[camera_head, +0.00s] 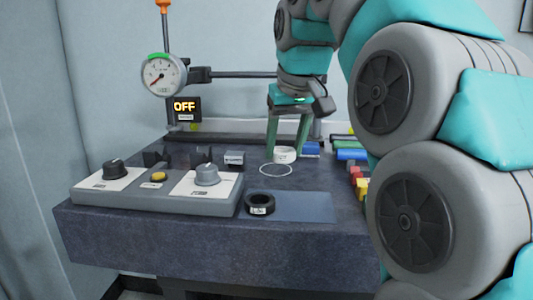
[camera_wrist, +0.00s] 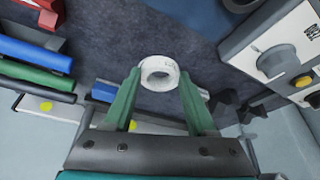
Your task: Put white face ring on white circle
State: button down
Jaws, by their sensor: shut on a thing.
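The white face ring (camera_head: 285,157) sits between the green fingertips of my gripper (camera_head: 284,151), which is shut on it. In the wrist view the ring (camera_wrist: 147,67) shows its hole between the two fingertips (camera_wrist: 160,75). The white circle (camera_head: 276,175) is a thin outline on the dark table, just in front of and slightly left of the ring in the head view. I cannot tell whether the ring touches the table or hangs a little above it. The circle is not discernible in the wrist view.
A control panel with knobs (camera_head: 150,200) is on the left. A dial gauge (camera_head: 163,75) and an OFF display (camera_head: 185,106) stand behind. Coloured blocks (camera_head: 352,154) lie on the right.

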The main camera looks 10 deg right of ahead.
send_over(275, 168)
jog(key=s, duration=0.2)
jog(key=shift+w+f, duration=0.2)
jog(key=shift+w, duration=0.05)
jog(key=shift+f, duration=1.75)
jog(key=shift+f, duration=0.15)
jog(key=shift+c, duration=1)
grip_release()
